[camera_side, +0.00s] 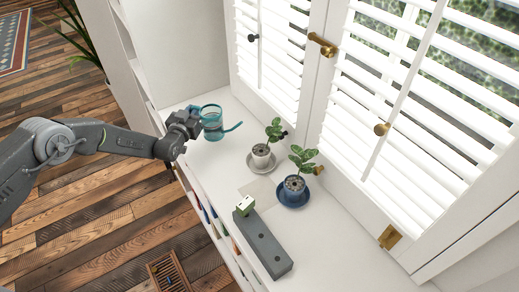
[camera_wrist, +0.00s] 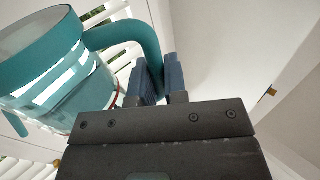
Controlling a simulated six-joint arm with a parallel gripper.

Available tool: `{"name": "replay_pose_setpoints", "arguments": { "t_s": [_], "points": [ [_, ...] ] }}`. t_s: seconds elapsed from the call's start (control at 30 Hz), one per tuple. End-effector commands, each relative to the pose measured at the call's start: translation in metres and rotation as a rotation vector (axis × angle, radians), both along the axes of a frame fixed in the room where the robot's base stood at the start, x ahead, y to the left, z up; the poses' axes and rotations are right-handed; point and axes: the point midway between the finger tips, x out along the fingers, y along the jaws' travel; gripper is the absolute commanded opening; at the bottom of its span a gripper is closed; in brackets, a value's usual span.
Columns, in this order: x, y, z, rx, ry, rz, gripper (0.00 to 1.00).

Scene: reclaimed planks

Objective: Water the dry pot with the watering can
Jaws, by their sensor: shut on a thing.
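A teal watering can (camera_side: 212,127) with a clear band shows in the side view at the far left end of the white sill, its spout pointing right. My gripper (camera_side: 190,118) is shut on its handle. In the wrist view my gripper's blue fingers (camera_wrist: 162,82) close around the teal handle (camera_wrist: 130,38), and the can's body (camera_wrist: 62,75) is at the left. I cannot tell whether the can touches the sill. A plant in a white pot (camera_side: 261,155) stands on a pale saucer. Another plant in a blue-grey pot (camera_side: 294,187) stands on a blue saucer (camera_side: 292,201). I cannot tell which soil is dry.
White shutters (camera_side: 400,110) with brass knobs line the back. The sill is clear between the can and the pots.

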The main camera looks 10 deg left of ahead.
Motion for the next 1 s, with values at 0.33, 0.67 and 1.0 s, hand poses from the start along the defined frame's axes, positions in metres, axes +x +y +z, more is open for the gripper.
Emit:
{"name": "replay_pose_setpoints", "arguments": {
  "t_s": [0.33,0.67,1.0],
  "points": [
    [-0.003,-0.012,0.001,0.132,-0.037,-0.001,0.00],
    [-0.007,-0.027,-0.011,0.278,-0.077,0.000,0.00],
    [-0.007,-0.029,-0.012,0.296,-0.082,0.000,0.00]
  ]
}}
